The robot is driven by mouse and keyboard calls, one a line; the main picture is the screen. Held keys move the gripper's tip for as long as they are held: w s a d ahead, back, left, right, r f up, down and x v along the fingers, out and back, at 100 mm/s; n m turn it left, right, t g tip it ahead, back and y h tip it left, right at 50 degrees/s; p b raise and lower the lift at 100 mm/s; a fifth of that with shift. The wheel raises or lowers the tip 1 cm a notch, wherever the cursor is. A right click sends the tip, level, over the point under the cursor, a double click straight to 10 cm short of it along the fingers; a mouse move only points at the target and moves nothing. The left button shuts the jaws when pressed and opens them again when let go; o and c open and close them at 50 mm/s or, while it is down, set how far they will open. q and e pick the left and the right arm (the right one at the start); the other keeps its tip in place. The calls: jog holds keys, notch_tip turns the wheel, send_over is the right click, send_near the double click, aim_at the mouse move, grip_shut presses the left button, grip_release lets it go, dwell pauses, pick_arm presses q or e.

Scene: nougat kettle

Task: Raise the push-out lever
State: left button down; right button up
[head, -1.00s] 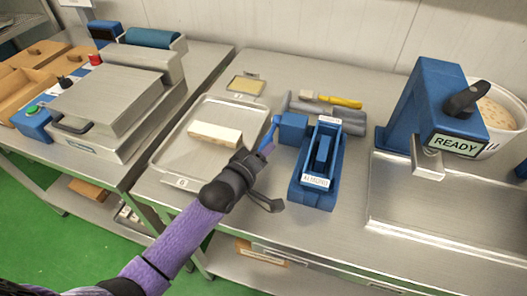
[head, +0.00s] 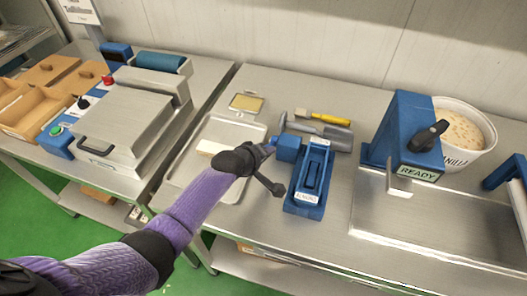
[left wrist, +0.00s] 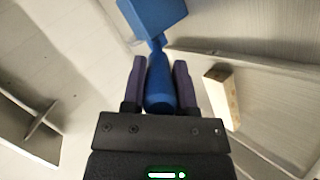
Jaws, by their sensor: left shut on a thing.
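The push-out lever is a blue rounded handle (left wrist: 160,88) on a thin neck, joined to a blue block (left wrist: 153,15) in the left wrist view. The block (head: 288,148) sits at the left side of the blue press frame (head: 310,178) with a white label. My left gripper (left wrist: 160,75) is shut on the lever handle, one purple finger on each side. In the head view my left gripper (head: 268,149) is just left of the block, and my wrist partly hides the grip. My right gripper is not in view.
A tray (head: 185,165) with a pale bar (head: 210,147) lies left of the press. A scraper (head: 335,133) and yellow-handled brush (head: 330,118) lie behind it. A blue READY machine (head: 405,130) and white tub (head: 465,135) stand right. The counter's front edge is close.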

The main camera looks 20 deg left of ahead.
pick_arm(q)
jog(key=shift+w+r+g+p, duration=0.45)
jog(key=shift+r+g+p, duration=0.25)
jog(key=shift+g, duration=0.1)
jog(key=c, duration=0.7)
grip_release()
jog(key=o, duration=0.3)
